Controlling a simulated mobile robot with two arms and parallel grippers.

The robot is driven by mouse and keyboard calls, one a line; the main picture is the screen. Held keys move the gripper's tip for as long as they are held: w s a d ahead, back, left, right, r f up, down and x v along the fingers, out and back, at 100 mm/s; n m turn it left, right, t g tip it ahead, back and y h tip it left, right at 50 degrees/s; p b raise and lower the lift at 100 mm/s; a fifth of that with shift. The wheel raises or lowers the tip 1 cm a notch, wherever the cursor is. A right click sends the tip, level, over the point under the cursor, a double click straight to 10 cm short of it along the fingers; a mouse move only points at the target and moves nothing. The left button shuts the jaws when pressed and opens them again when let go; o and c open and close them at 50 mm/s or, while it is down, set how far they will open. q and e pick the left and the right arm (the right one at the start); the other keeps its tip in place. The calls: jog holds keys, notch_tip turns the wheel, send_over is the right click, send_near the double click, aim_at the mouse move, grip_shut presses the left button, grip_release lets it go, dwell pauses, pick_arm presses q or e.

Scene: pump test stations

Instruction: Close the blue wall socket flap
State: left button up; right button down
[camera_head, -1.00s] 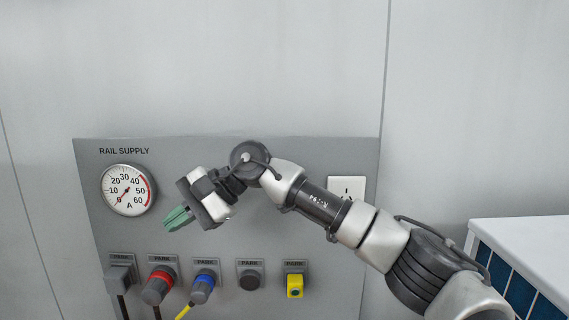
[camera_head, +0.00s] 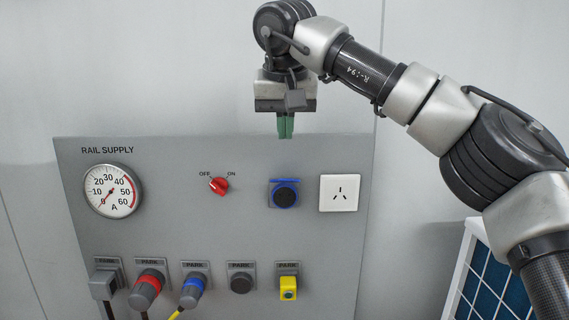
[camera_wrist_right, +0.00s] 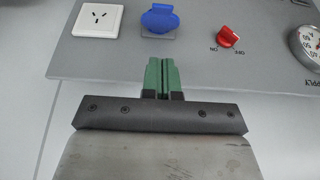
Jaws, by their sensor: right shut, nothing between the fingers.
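The blue wall socket (camera_head: 286,206) is on the grey panel, right of the red switch. In the head view its dark round face shows inside a blue ring. Its blue flap (camera_head: 284,181) appears as a thin edge along the top, so it looks open and sticking out from the panel. In the right wrist view the flap (camera_wrist_right: 160,18) shows as a broad blue face. My right gripper (camera_head: 285,127) has green fingertips, shut and empty, pointing down above the socket and apart from it. The fingers also show in the wrist view (camera_wrist_right: 163,76). My left gripper is out of view.
A white socket (camera_head: 339,193) is right of the blue one. A red switch (camera_head: 219,186) and a gauge (camera_head: 113,191) are to the left. A lower row holds parked plugs (camera_head: 193,290) and a yellow connector (camera_head: 288,288). The panel in front of the blue socket is clear.

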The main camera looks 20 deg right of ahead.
notch_tip(320, 180, down, 5)
jog(key=shift+f+p, duration=0.15)
jog(key=shift+p, duration=0.15)
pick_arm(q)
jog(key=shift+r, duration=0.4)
pick_arm(e)
jog(key=shift+s+f, duration=0.3)
jog(key=shift+f, duration=0.3)
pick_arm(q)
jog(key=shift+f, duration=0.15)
pick_arm(e)
jog(key=shift+f, duration=0.1)
